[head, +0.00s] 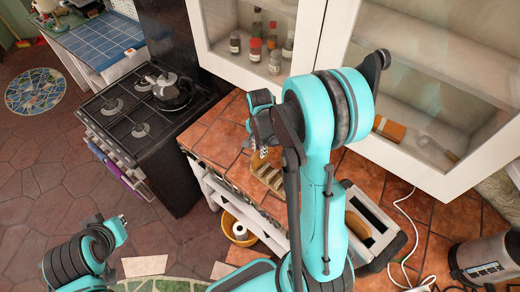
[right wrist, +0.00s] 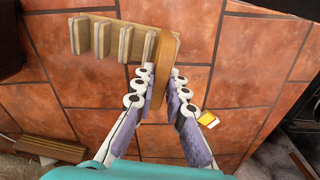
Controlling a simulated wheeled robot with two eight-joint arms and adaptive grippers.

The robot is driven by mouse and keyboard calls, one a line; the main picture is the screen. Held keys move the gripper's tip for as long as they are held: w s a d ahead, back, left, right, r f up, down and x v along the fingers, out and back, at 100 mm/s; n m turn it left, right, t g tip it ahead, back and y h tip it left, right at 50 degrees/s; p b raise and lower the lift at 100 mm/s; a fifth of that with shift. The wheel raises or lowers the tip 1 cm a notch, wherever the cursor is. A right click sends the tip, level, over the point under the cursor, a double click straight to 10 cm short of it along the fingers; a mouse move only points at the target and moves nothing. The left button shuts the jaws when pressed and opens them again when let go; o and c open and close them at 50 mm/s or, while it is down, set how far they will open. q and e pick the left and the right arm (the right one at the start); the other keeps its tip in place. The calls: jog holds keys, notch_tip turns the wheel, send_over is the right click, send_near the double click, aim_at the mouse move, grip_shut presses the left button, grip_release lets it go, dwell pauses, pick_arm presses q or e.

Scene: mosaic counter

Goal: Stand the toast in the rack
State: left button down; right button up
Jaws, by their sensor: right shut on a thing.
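The wooden toast rack (head: 269,175) stands on the tiled counter. In the right wrist view, the rack (right wrist: 108,40) lies at the top, with several upright slats. My right gripper (right wrist: 161,74) is shut on a slice of toast (right wrist: 163,52), seen edge-on as a brown slab. The toast's far end overlaps the right end of the rack, close beside the last slat. Whether it sits in a slot I cannot tell. In the head view my right gripper (head: 262,150) is over the rack's far end, partly hidden by my arm. Only part of my left arm shows at lower left.
A white and dark toaster-like box (head: 385,210) with a brown slice (head: 357,225) inside stands right of my arm. A white cable and a steel appliance (head: 480,262) are further right. Glass-fronted cabinets hang behind; a stove (head: 150,110) is at left. A small yellow item (right wrist: 208,119) lies near the gripper.

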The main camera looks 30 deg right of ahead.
jog(key=shift+f+b, duration=1.3)
jog(key=shift+f, duration=0.15)
jog(key=o, duration=0.5)
jog(key=o, duration=0.6)
notch_tip(320, 180, up, 12)
dwell(0.5)
